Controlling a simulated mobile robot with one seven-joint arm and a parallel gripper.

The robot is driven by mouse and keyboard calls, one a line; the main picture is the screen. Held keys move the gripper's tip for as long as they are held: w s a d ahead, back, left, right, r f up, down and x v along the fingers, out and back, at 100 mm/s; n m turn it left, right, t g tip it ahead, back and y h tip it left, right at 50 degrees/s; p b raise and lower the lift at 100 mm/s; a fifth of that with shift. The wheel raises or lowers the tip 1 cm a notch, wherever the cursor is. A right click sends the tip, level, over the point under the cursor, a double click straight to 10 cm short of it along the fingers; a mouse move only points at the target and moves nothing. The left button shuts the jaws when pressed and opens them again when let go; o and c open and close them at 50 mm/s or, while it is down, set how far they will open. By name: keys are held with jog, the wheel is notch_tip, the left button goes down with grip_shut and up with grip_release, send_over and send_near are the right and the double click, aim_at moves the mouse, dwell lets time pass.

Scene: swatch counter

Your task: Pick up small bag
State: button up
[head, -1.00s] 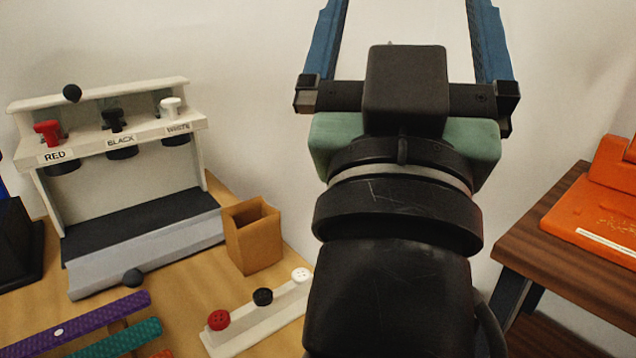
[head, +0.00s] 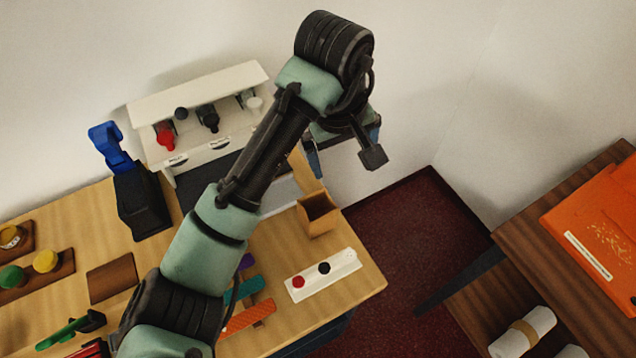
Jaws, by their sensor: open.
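A small brown open-topped bag (head: 318,216) stands upright near the right edge of the wooden counter (head: 345,283). I take it to be the small bag. My gripper (head: 343,150) hangs above and behind the bag in the picture, pointing downward. Its blue fingers show only in part beneath my wrist, spread apart. It is open, and no object shows in it. My forearm crosses the view from lower left to upper centre.
A white dispenser (head: 150,108) with red, black and white knobs stands behind the bag. A white button strip (head: 342,264) lies in front. A black stand with a blue top (head: 140,200) is left. An orange case (head: 600,215) rests on the right table.

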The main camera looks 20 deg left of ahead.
aim_at(312, 197)
jog(key=s+a+n+g, duration=0.2)
jog(key=s+a, duration=0.2)
jog(key=f+b, duration=0.1)
jog(key=f, duration=0.2)
jog(key=f+b, duration=0.2)
jog(key=f, duration=0.2)
jog(key=shift+s+d+f, duration=0.15)
jog(key=shift+d+f, duration=0.05)
jog(key=shift+f, duration=0.1)
jog(key=shift+f+b, duration=0.35)
jog(key=shift+b, duration=0.05)
jog(key=f, duration=0.2)
jog(key=d+f, duration=0.1)
jog(key=f, duration=0.1)
jog(key=shift+s, duration=0.15)
jog(key=shift+f, duration=0.55)
jog(key=c, duration=1.2)
notch_tip(312, 197, up, 10)
jog(key=p, duration=0.3)
jog(key=shift+r, duration=0.1)
jog(key=shift+c, duration=0.2)
